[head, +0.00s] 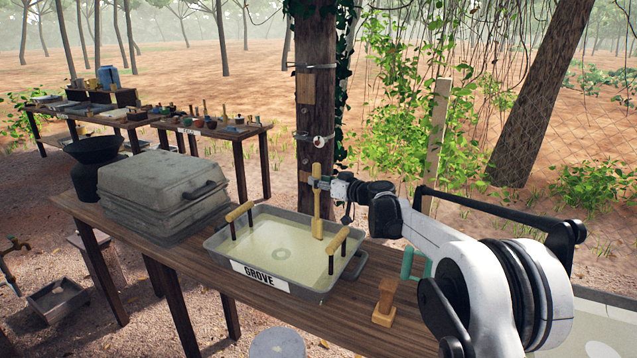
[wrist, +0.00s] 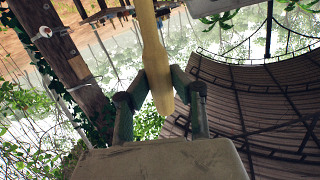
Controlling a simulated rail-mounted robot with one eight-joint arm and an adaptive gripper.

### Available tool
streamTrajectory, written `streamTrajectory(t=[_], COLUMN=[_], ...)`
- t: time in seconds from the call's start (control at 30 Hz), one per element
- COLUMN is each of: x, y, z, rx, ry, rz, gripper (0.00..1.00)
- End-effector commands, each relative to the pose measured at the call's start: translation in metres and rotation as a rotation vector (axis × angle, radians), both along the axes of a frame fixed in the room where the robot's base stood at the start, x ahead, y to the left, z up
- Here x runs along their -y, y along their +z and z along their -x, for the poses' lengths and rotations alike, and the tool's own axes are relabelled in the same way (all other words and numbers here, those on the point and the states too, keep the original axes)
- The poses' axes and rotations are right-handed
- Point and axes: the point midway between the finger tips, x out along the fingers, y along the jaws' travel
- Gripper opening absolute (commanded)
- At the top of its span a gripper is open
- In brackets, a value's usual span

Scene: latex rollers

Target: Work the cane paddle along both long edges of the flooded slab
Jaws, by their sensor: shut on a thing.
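My gripper (head: 318,184) is shut on the cane paddle (head: 317,222), which hangs upright with its broad end down. In the wrist view the two fingers (wrist: 160,92) close on the pale paddle (wrist: 150,40) from both sides. The flooded slab (head: 262,250) is a pale cream, liquid-looking surface filling a grey metal tray (head: 212,243) marked GROVE. The paddle's lower end is over the slab's far right part, near the far wall; I cannot tell whether it touches the surface. A faint round mark shows mid-slab.
A closed grey case (head: 150,195) is left of the tray. A wooden stamp-like block (head: 385,305) and a green handle (head: 408,264) are to its right. A post (head: 316,110) rises behind.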

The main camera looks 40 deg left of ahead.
Motion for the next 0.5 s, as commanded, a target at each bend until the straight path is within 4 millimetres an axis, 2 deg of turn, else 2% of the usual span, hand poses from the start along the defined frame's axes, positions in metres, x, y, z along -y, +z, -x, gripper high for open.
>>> streamTrajectory(t=[0.23, 0.5], x=[0.000, 0.000], y=[0.005, 0.032], z=[0.000, 0.000], rx=[0.001, 0.000], ry=[0.000, 0.000], rz=[0.001, 0.001], gripper=[0.00, 0.00])
